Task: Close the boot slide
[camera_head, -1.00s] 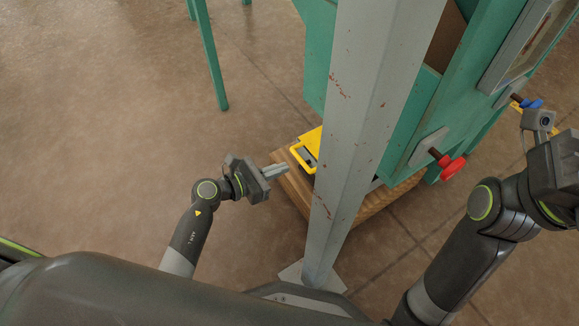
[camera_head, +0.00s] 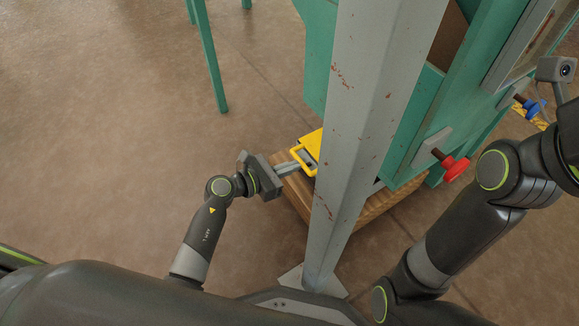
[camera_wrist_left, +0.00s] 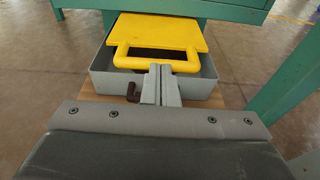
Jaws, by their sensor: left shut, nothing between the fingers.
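The boot slide is a yellow plate with a loop handle (camera_head: 303,160), low under the green machine and partly hidden by the grey post in the head view. In the left wrist view the yellow plate (camera_wrist_left: 158,30) sticks out over a grey tray, its handle bar (camera_wrist_left: 125,62) towards me. My left gripper (camera_head: 298,168) is shut and empty, with its fingertips right at the handle. In the left wrist view its fingers (camera_wrist_left: 161,72) overlap the middle of the bar; whether they touch it I cannot tell. My right arm reaches out of the right edge, its gripper out of sight.
The grey box-like tray (camera_wrist_left: 203,82) stands on a wooden base (camera_head: 300,199). A rusty grey post (camera_head: 350,130) stands upright right of my left gripper. A red knob (camera_head: 455,168) and a blue knob (camera_head: 537,109) are on the machine's right side.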

